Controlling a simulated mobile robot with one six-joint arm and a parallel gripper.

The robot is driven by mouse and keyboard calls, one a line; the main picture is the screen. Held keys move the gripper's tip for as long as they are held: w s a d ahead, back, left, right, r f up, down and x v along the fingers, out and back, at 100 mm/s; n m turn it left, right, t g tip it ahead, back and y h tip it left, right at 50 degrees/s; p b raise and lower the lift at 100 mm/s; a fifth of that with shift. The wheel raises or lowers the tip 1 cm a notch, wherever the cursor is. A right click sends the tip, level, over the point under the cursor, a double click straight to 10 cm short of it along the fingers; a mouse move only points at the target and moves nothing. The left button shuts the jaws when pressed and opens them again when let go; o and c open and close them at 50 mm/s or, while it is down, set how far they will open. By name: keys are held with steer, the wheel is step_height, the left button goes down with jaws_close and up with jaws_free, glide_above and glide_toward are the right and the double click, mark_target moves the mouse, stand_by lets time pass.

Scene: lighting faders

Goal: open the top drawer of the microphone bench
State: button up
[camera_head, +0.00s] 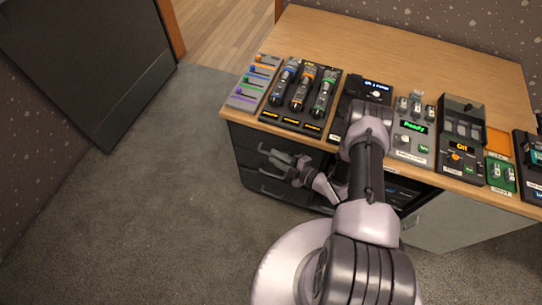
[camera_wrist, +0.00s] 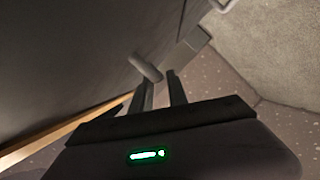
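The microphone bench (camera_head: 290,33) has a wooden top and a dark front with stacked drawers at its left end. The top drawer (camera_head: 245,138) looks closed, its front partly behind my gripper. My gripper (camera_head: 268,157) is in front of the drawers, close to the upper ones. In the wrist view my gripper (camera_wrist: 157,85) has two dark fingers with a gap between them. A grey rounded handle (camera_wrist: 145,68) lies at the fingertips on the dark drawer front. I cannot tell whether it sits between the fingers or touches them.
Fader and microphone units (camera_head: 300,95) and several control boxes line the bench top. A dark panel (camera_head: 90,60) stands at the left. Grey carpet (camera_head: 150,210) is clear before the drawers. Another handle (camera_wrist: 222,5) shows at the wrist view's top edge.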

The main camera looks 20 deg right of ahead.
steer(key=shift+b+x, duration=0.3)
steer(key=shift+x, duration=1.15)
jaws_close()
stand_by(0.3)
